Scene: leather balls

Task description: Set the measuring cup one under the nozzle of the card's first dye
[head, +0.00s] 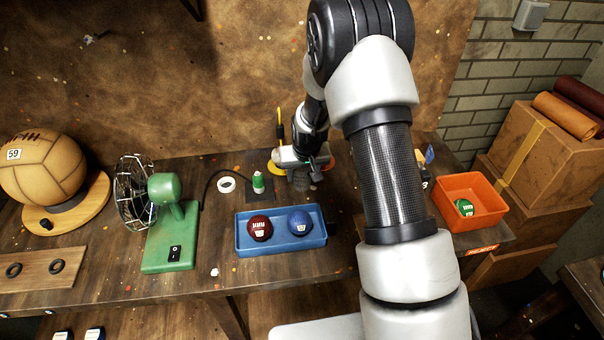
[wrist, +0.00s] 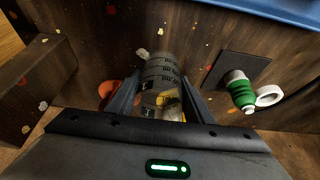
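My gripper (head: 303,170) is at the back of the workbench, pointing down. In the wrist view its two fingers (wrist: 162,88) stand apart, flanking a grey banded cylindrical thing (wrist: 163,68) with dark lettering. I cannot tell whether this is the measuring cup, or whether the fingers touch it. Something yellow and white (wrist: 168,105) shows between the fingers, and an orange round thing (wrist: 106,88) lies to the left. The nozzles cannot be made out; my arm hides part of the bench.
A green-and-white bottle (head: 258,183) and a white ring (head: 226,184) stand left of my gripper. A blue tray (head: 281,248) holds dark red and blue round items. A green fan (head: 170,240) stands left; an orange bin (head: 470,188) with a green item is right.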

